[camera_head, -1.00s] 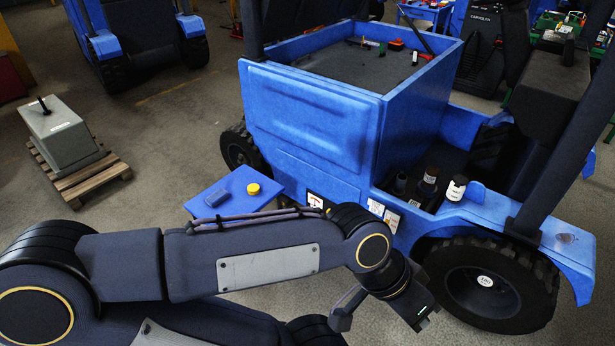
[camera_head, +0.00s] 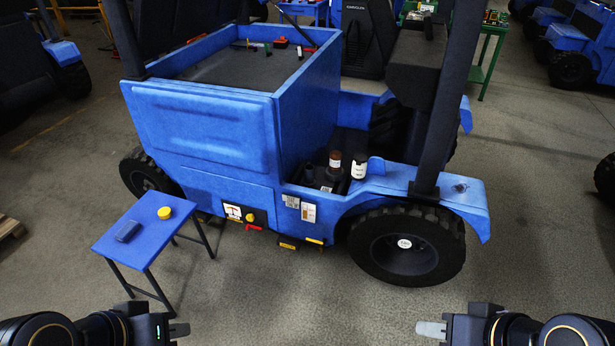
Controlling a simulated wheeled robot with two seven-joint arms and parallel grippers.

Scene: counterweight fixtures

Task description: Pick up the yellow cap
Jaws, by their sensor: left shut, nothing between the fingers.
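The yellow cap (camera_head: 164,213) is a small round disc lying on the small blue table (camera_head: 135,219) at the left. A dark blue block (camera_head: 127,231) lies on the same table, left of the cap. My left gripper (camera_head: 182,330) is at the bottom edge, below and apart from the table, shut and empty. My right gripper (camera_head: 428,329) is at the bottom right, far from the cap; its jaw opening is not clear from this angle.
A blue vehicle (camera_head: 205,126) with an open bed stands just right of the table. Its wheel (camera_head: 403,247) juts toward me. Bottles (camera_head: 358,170) stand on its step. A yellow knob (camera_head: 250,217) is on its side. The floor (camera_head: 300,300) between my grippers is clear.

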